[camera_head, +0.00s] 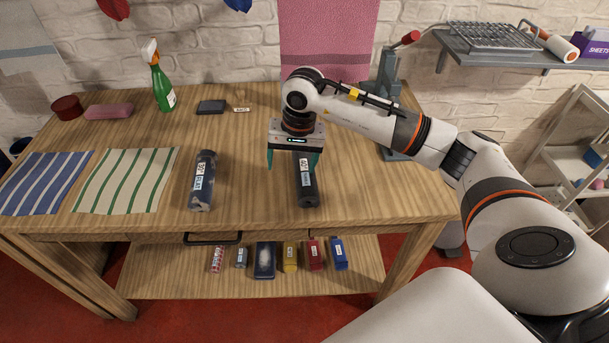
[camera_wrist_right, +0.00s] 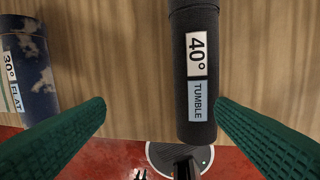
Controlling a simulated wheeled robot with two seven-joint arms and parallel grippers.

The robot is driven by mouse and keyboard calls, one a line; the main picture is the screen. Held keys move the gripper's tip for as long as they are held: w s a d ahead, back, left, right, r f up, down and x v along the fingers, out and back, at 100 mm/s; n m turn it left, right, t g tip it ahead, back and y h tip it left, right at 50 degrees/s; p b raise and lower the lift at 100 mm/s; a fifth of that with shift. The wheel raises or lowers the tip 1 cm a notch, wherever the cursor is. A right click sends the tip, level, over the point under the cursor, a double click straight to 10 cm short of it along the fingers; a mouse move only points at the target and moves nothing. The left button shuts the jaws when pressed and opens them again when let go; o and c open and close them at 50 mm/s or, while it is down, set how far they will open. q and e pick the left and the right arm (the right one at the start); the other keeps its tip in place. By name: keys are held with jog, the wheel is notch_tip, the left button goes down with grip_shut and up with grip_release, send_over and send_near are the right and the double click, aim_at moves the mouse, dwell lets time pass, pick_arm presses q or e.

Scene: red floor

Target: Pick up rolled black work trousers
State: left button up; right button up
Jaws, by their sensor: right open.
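The rolled black work trousers (camera_head: 306,184) lie on the wooden table near its front edge, with a "40° TUMBLE" label. They also show in the right wrist view (camera_wrist_right: 196,115), between the fingers in the picture and closer to the right one. My right gripper (camera_head: 294,163) is open above the far part of the roll, with one green finger to each side. Its green fingers also show in the right wrist view (camera_wrist_right: 160,112). Whether the fingers touch the roll cannot be told. My left gripper is not in view.
A blue mottled roll (camera_head: 203,182) labelled "30° FLAT" lies left of the trousers. The table (camera_head: 390,200) is bare right of the trousers.

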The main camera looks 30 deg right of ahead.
aim_at(304, 168)
jog(key=d, duration=0.1)
jog(key=d+r+h, duration=0.1)
jog(key=d, duration=0.1)
jog(key=shift+d+h, duration=0.3)
jog(key=shift+d+f, duration=0.15)
jog(key=shift+f, duration=0.15)
jog(key=f, duration=0.2)
jog(key=f+p, duration=0.1)
jog(key=f, duration=0.1)
jog(key=w+f+p, duration=0.1)
jog(key=f, duration=0.1)
jog(key=shift+f, duration=0.4)
jog(key=shift+c, duration=0.6)
jog(key=c, duration=1.1)
jog(key=shift+r, duration=0.1)
